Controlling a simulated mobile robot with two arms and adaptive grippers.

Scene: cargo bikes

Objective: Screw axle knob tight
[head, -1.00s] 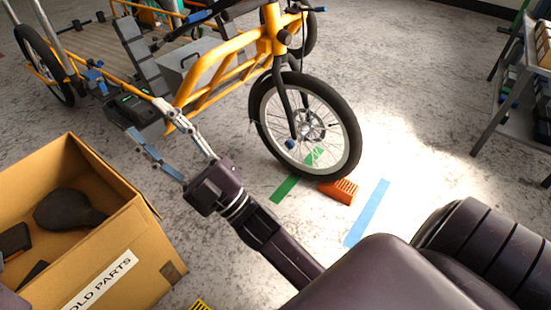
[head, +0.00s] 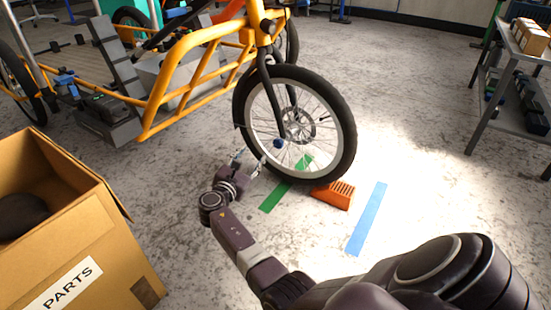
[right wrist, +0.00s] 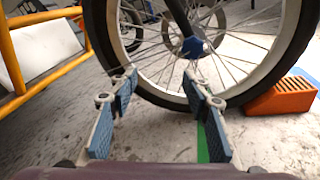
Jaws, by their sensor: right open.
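The blue axle knob (head: 278,143) shows at the front wheel's hub area, in front of the spokes. In the right wrist view the knob (right wrist: 193,46) is straight ahead, above and beyond the fingertips. The front wheel (head: 345,115) stands upright on the floor under the yellow cargo bike (head: 190,60). My right gripper (head: 250,163) is in front of the wheel's lower left part, short of the knob. In the right wrist view my right gripper (right wrist: 160,85) has its blue-padded fingers spread with nothing between them. My left gripper is out of view.
An orange wheel chock (head: 333,195) sits against the wheel's right side. Green tape (head: 272,195) and blue tape (head: 367,220) mark the floor. A cardboard parts box (head: 90,235) stands at the left. A grey table (head: 515,65) is at the right.

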